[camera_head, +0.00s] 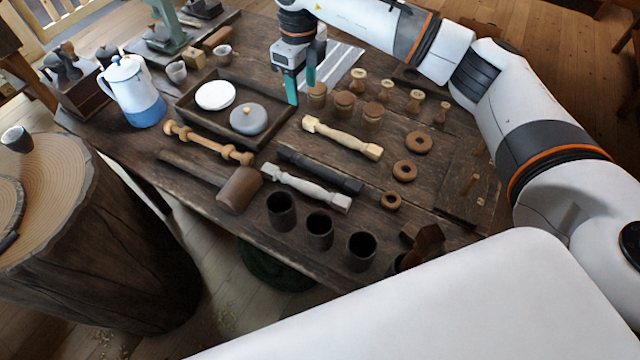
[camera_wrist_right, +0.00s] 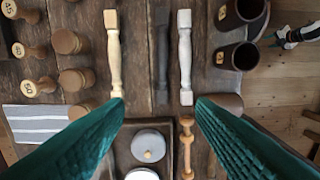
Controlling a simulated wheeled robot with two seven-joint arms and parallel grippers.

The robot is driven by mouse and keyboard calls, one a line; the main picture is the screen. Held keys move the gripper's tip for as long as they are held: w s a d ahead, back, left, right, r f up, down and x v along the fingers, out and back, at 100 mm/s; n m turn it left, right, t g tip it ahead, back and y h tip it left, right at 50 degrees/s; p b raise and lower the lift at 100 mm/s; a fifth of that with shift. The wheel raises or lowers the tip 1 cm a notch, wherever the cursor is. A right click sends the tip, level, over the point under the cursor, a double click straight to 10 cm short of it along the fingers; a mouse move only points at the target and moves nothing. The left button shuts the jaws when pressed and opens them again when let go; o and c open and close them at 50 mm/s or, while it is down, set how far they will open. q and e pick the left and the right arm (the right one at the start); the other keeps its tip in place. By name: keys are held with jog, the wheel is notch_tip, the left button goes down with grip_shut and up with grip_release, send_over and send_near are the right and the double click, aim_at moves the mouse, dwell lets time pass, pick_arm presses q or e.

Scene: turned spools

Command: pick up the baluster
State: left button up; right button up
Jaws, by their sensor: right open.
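Three square-ended turned balusters lie side by side on the dark table: a pale wooden one (camera_head: 342,138), a near-black one (camera_head: 320,172) and a whitish-grey one (camera_head: 306,186). In the right wrist view they show as pale (camera_wrist_right: 114,50), dark (camera_wrist_right: 161,60) and whitish (camera_wrist_right: 185,55). I cannot tell which one the task names. My right gripper (camera_head: 301,84) is open and empty above the table, behind the pale baluster. Its green fingers (camera_wrist_right: 160,112) spread wide in the right wrist view. What looks like my left gripper (camera_wrist_right: 278,38) shows small there; its jaws are unclear.
A beaded spindle (camera_head: 207,143) and a mallet (camera_head: 239,190) lie to the left. A dark tray (camera_head: 190,108) holds a white dish and a grey lidded pot. Dark cups (camera_head: 318,230) line the front edge. Short turned pieces (camera_head: 344,104) and wooden rings (camera_head: 404,170) stand or lie around the right side.

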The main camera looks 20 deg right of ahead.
notch_tip(320, 180, down, 12)
jog(key=b, duration=1)
jog(key=p, duration=0.1)
send_over(308, 161)
jog(key=f, duration=0.6)
jog(key=shift+w+a+f, duration=0.1)
jog(key=shift+w+f, duration=0.2)
jog(key=shift+f, duration=0.1)
jog(key=shift+s+f+p, duration=0.2)
jog(key=shift+f, duration=1.15)
jog(key=shift+s+f+p, duration=0.15)
jog(key=shift+s+f, duration=0.05)
jog(key=shift+f, duration=1.1)
pick_arm(q)
notch_tip(308, 161, down, 11)
pick_arm(e)
grip_shut()
